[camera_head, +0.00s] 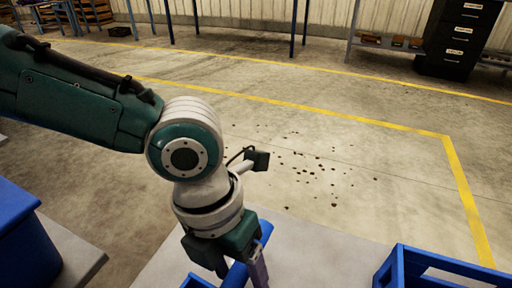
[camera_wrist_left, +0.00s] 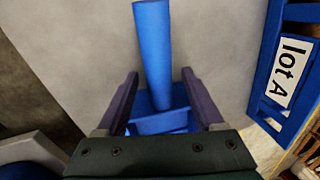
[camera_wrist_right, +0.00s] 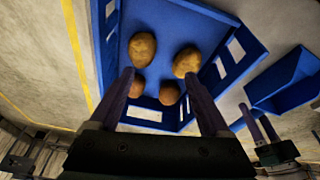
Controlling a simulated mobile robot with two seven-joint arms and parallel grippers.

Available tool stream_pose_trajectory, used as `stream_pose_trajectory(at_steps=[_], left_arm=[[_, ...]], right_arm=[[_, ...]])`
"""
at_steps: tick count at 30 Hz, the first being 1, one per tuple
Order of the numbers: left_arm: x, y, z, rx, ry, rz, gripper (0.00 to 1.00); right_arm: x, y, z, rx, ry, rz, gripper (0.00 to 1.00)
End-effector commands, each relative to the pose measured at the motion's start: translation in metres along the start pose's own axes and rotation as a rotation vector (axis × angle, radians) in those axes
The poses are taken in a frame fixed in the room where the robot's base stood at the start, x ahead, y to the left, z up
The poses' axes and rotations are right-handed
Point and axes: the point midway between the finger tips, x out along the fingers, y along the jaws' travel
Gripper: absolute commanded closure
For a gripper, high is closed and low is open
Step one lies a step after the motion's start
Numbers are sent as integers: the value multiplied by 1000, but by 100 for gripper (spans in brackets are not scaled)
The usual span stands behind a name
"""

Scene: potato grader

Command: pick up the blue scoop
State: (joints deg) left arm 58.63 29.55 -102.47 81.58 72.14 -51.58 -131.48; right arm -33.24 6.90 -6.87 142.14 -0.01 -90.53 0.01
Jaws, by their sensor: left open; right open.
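The blue scoop (camera_wrist_left: 152,50) lies on the grey table, its handle pointing away from my left gripper (camera_wrist_left: 160,74) in the left wrist view. That gripper is open, with one finger on each side of the scoop; I cannot tell if either touches it. In the head view the scoop (camera_head: 237,275) is partly hidden behind my left gripper (camera_head: 250,268). In the right wrist view the scoop (camera_wrist_right: 285,80) shows at the right, beside my left gripper's fingers. My right gripper (camera_wrist_right: 159,76) is open and empty over a blue crate (camera_wrist_right: 215,20) holding several potatoes.
A blue crate (camera_head: 398,268) stands at the table's right; in the left wrist view it is labelled "lot A" (camera_wrist_left: 290,70). A blue bin (camera_head: 22,245) is at the left. Bare table (camera_head: 320,255) lies between scoop and crate. Dark clods (camera_head: 320,170) are scattered on the floor.

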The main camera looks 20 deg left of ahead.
Motion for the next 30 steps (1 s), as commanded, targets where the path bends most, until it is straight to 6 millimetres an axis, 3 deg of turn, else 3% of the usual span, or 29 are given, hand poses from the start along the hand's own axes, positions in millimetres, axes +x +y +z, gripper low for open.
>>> stream_pose_trajectory(at_steps=[5,23,30], left_arm=[[-1,0,0,0,0,0,33],[-1,0,0,-1,1,0,100],[-1,0,0,-1,1,0,100]], right_arm=[[-1,0,0,2,1,-2,19],[0,-1,0,2,0,-2,19],[0,-1,0,2,0,-2,19]])
